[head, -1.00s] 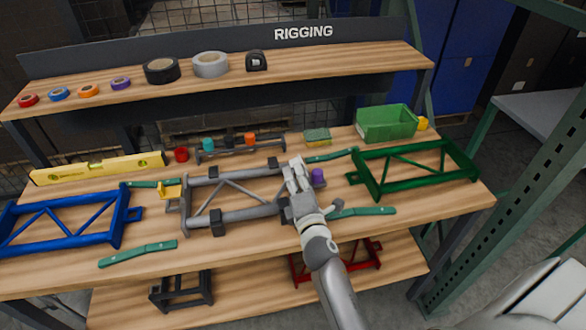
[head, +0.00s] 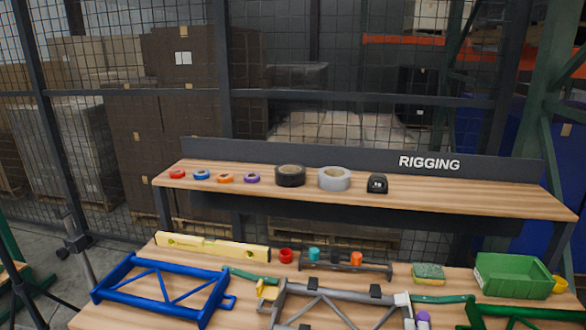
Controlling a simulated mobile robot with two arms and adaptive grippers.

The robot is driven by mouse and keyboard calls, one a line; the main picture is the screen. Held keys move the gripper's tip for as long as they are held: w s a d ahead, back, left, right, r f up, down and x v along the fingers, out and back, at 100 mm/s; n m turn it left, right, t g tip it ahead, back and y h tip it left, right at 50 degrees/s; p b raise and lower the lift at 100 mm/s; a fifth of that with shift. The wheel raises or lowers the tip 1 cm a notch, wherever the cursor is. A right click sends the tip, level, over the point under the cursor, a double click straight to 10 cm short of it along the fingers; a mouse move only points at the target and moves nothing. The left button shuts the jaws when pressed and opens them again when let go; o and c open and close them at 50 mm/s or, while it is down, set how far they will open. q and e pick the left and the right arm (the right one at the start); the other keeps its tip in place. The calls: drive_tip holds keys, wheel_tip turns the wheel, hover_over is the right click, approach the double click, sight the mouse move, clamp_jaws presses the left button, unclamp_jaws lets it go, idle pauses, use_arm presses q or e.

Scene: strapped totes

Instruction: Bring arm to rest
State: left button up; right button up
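My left gripper is not in view.
The workbench holds a blue frame (head: 165,288), a yellow level (head: 212,247), a green bin (head: 514,276), a sponge (head: 428,273) and a purple piece (head: 423,318). Tape rolls (head: 334,179) and a tape measure (head: 377,183) sit on the shelf above. A mesh fence stands behind.

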drive_tip(key=s+f+m+g, duration=0.1)
drive_tip(key=s+m, duration=0.1)
drive_tip(key=s+f+m+g, duration=0.1)
drive_tip(key=s+m, duration=0.1)
drive_tip(key=s+d+f+m+g, duration=0.1)
drive_tip(key=s+m, duration=0.1)
drive_tip(key=shift+s+f+g, duration=0.3)
drive_tip(key=shift+s+g, duration=0.05)
drive_tip(key=shift+g, duration=0.05)
drive_tip(key=s+a+f+m+g+y, duration=0.25)
drive_tip(key=s+a+g, duration=0.2)
drive_tip(key=s, duration=0.55)
drive_tip(key=s+a+f+m+g+y, duration=0.25)
drive_tip(key=s+a+m+g, duration=0.2)
drive_tip(key=s, duration=0.45)
wheel_tip(320, 180, down, 26)
drive_tip(key=s, duration=0.3)
drive_tip(key=s+d+f+g, duration=0.1)
drive_tip(key=s+d+f, duration=0.1)
drive_tip(key=s+f, duration=1.4)
drive_tip(key=shift+n+g+y, duration=0.3)
drive_tip(key=shift+n+g, duration=0.1)
